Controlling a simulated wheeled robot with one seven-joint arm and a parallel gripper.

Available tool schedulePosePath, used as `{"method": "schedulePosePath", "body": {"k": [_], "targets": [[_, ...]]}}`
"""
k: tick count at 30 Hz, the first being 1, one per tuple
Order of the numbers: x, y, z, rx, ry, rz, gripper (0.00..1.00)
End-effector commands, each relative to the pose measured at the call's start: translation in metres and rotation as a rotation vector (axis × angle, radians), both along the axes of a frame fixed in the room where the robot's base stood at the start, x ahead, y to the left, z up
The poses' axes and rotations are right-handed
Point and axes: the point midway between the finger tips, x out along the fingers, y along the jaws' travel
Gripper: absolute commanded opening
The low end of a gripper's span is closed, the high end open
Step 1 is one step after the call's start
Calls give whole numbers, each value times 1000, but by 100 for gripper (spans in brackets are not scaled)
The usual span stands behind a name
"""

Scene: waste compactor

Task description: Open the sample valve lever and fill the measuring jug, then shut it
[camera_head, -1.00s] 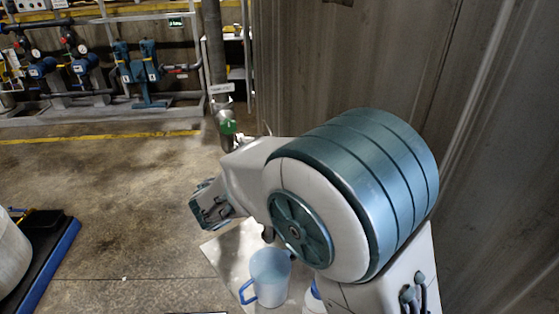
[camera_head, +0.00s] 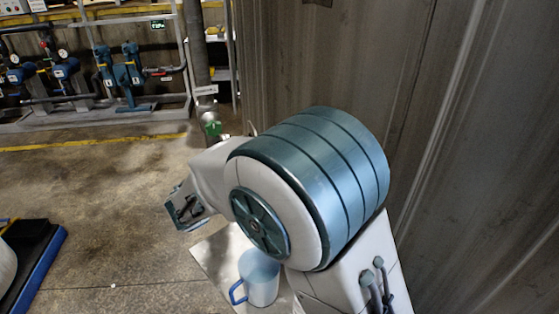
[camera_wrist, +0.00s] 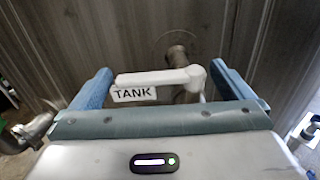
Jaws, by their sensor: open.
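In the wrist view a white lever (camera_wrist: 158,78) runs sideways from a round pivot at its right end, with a "TANK" label (camera_wrist: 134,94) below its left part. My gripper (camera_wrist: 165,76) is open, with one blue finger beyond each end of the lever; I cannot tell whether either touches it. The measuring jug (camera_head: 262,283), pale blue and translucent with a blue handle, stands upright on a white surface (camera_head: 215,258) in the head view, below my arm. No liquid level can be made out in it. My arm hides part of the area behind it.
A pipe with a green fitting (camera_head: 212,129) stands behind my arm. A metal pipe fitting (camera_wrist: 36,130) is left of my gripper. A ribbed wall (camera_head: 440,150) closes the right side. A blue-edged platform (camera_head: 45,268) lies at lower left.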

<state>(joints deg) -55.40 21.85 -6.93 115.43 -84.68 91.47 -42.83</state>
Motion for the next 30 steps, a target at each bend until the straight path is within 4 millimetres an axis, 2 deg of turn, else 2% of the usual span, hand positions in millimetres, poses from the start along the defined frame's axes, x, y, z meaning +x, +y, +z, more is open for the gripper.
{"method": "schedulePosePath", "body": {"k": [9, 15, 21, 30], "targets": [[-50, 53, -2, 1, 1, 4, 100], [-74, 77, -1, 1, -1, 1, 100], [-84, 87, 0, 0, 0, -1, 100], [-84, 87, 0, 0, 0, -2, 100]]}}
